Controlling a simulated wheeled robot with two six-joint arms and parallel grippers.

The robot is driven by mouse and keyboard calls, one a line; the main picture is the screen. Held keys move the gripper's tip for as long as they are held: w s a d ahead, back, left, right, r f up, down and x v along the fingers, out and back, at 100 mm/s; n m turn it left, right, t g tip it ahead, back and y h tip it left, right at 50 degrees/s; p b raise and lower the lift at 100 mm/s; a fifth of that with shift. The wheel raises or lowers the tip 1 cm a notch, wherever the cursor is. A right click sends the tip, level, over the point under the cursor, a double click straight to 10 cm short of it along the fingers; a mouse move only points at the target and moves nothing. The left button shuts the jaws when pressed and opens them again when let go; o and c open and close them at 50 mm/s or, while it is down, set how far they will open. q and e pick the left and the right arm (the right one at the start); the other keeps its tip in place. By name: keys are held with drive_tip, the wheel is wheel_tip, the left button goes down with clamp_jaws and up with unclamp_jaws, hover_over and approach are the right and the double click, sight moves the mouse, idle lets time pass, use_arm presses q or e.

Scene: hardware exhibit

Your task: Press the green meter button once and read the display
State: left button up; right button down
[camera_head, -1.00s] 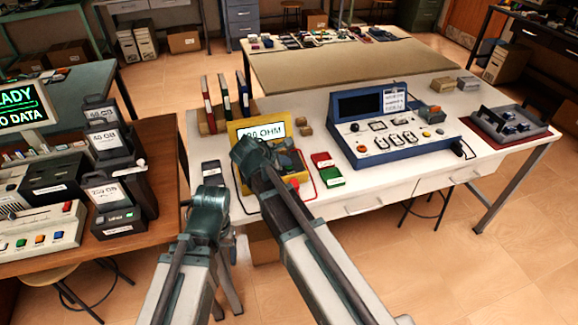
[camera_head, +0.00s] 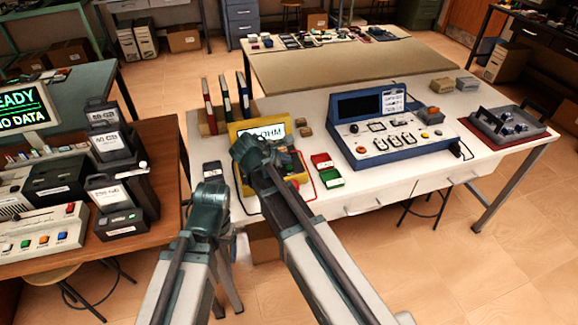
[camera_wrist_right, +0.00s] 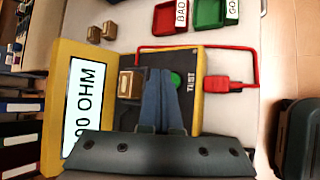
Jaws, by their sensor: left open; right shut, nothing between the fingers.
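The yellow meter (camera_head: 236,128) stands on the white table, its lit display partly hidden by my right wrist. In the right wrist view, the meter (camera_wrist_right: 52,115) shows a display (camera_wrist_right: 84,105) with "OHM" after digits cut off by the gripper; the visible part looks like "00" or "90". The round green button (camera_wrist_right: 176,79) sits beside the word TEST on the dark panel. My right gripper (camera_wrist_right: 161,71) is shut and empty, its fingertips over the panel just left of the button; contact cannot be told. My left gripper (camera_head: 228,308) is open and empty, low in front of the table.
A red lead (camera_wrist_right: 254,60) loops beside the meter. Red (camera_head: 321,160) and green (camera_head: 330,178) trays lie right of it, and small brown blocks (camera_head: 305,127) behind. Binders (camera_head: 226,102) stand behind left. A blue instrument (camera_head: 395,145) stands further right. The table front right is clear.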

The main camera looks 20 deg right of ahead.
sight(286, 171)
use_arm(q)
wheel_tip(286, 171, up, 5)
drive_tip(key=p, duration=0.5)
use_arm(e)
wheel_tip(286, 171, up, 5)
idle(0.4)
drive_tip(key=shift+s+a+f, duration=0.1)
drive_tip(key=shift+s+a, duration=0.05)
drive_tip(key=shift+s, duration=0.1)
drive_tip(key=s+a+f+m+g+y, duration=0.3)
drive_tip(key=s+a+m, duration=0.3)
drive_tip(key=s, duration=0.5)
drive_tip(key=s+a+f+m+g+y, duration=0.2)
drive_tip(key=s+a+m, duration=0.4)
drive_tip(key=s, duration=0.6)
drive_tip(key=shift+f+m+g+y, duration=0.4)
drive_tip(key=shift+f+y, duration=0.1)
drive_tip(key=shift+f, duration=0.15)
idle(0.7)
